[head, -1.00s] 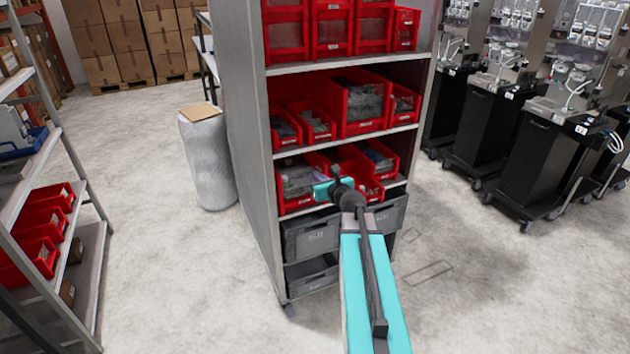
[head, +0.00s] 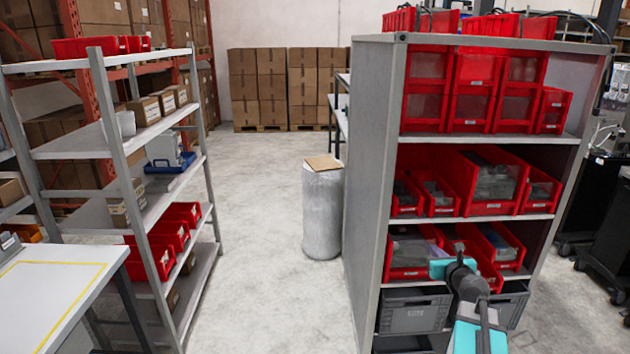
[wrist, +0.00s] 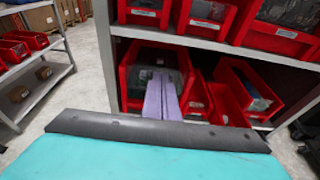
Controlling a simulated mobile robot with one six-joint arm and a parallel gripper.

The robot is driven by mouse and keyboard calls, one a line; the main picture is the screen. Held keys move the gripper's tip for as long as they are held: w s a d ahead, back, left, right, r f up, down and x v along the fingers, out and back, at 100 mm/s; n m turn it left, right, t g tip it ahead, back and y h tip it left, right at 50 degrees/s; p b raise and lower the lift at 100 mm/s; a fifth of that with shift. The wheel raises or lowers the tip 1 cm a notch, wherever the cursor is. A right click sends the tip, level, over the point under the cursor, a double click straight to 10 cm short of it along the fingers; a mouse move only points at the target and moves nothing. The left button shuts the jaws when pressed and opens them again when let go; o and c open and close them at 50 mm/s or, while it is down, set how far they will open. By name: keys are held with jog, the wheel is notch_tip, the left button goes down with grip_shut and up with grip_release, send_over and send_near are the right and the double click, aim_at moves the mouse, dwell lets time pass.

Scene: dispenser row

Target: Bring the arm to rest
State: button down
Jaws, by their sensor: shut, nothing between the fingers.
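My arm reaches in from the lower right of the head view, with its teal wrist part (head: 438,268) in front of the lower red bins of the grey rack (head: 362,180). The fingers cannot be made out there. In the wrist view my gripper (wrist: 161,78) shows as two purple-grey fingers lying together, shut and empty. They point toward a red bin (wrist: 130,84) on the rack's lower shelf. Whether they touch it cannot be told.
A shelf unit (head: 110,140) with red bins and boxes stands at the left, by a white table (head: 50,290). A wrapped cylinder (head: 322,215) stands beside the rack. The floor (head: 260,290) between is clear. Black carts (head: 610,220) stand at the right.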

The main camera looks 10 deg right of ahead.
jog(key=w+a+f+g+y+b, duration=0.1)
jog(key=a+f+y, duration=0.1)
jog(key=a+f, duration=0.7)
jog(key=w+a+f+y, duration=0.2)
jog(key=a+f, duration=0.5)
jog(key=a, duration=0.3)
jog(key=s+a+f+m+g+h+b, duration=0.1)
jog(key=s+a+f+m, duration=0.1)
jog(key=a+f+m, duration=0.35)
jog(key=s+a+f+m+g+h, duration=0.1)
jog(key=s+a+f+m+h, duration=0.1)
jog(key=f, duration=0.6)
jog(key=s+a+f+m+g+h, duration=0.2)
jog(key=s+f+m+g, duration=0.7)
jog(key=s+f+m, duration=1)
jog(key=s+a+m+g+y, duration=0.1)
jog(key=s+a+m+g, duration=0.2)
jog(key=s, duration=0.9)
jog(key=s+a+f+m+g+y, duration=0.1)
jog(key=s+a+m+g, duration=0.3)
jog(key=s, duration=0.8)
jog(key=shift+s+a+m+g+y+b, duration=0.25)
jog(key=shift+m+g+y+b, duration=0.1)
jog(key=shift+g+y, duration=0.4)
